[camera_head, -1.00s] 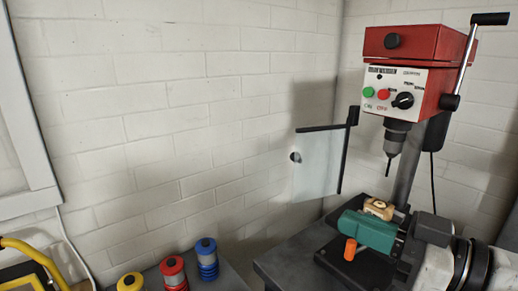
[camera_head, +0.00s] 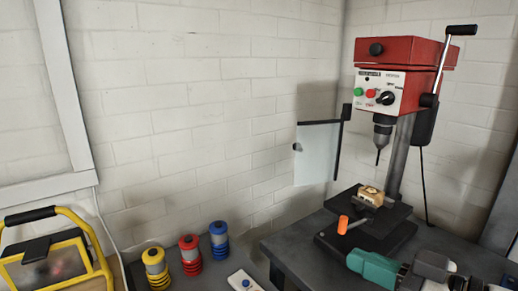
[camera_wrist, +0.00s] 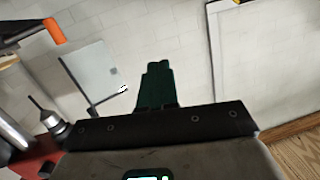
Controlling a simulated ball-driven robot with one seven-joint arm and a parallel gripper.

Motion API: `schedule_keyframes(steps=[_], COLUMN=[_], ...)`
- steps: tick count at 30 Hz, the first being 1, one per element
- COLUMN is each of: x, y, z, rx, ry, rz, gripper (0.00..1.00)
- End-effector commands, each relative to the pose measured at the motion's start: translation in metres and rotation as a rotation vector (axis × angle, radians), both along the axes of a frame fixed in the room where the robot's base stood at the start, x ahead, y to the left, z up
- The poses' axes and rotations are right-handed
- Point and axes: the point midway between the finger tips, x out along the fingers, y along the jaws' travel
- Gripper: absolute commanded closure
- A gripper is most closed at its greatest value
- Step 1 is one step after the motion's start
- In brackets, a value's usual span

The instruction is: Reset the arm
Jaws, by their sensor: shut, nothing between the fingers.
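My gripper (camera_head: 368,264) has teal fingers and is in the lower right of the head view, in front of and below the drill press vise. The fingers are shut with nothing between them. They show together in the middle of the wrist view (camera_wrist: 154,84). The vise (camera_head: 383,216) sits on the drill press table and has an orange handle end (camera_head: 343,224). A light wooden piece (camera_head: 370,195) is at the vise. My gripper is apart from both. In the upside-down wrist view, the orange handle end (camera_wrist: 54,30) is at upper left.
The red drill press (camera_head: 405,65) stands at the right with its clear guard (camera_head: 318,155) swung out left. Several spools, including a blue one (camera_head: 219,240), stand left of the dark bench (camera_head: 290,250). A yellow work lamp (camera_head: 60,260) is at far left.

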Motion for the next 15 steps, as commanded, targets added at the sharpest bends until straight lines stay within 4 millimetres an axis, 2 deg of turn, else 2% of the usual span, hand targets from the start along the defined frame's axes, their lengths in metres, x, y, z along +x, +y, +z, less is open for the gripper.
schedule_keyframes(steps=[8,11,14,15], x=[-0.008,-0.02,-0.045,-0.058], y=[-0.015,-0.024,-0.036,-0.042], z=[-0.087,-0.132,-0.19,-0.214], rx=[-0.054,-0.09,-0.149,-0.178], ry=[0.237,0.362,0.526,0.598], rz=[-0.111,-0.169,-0.245,-0.278], gripper=[1.0,1.0,1.0,1.0])
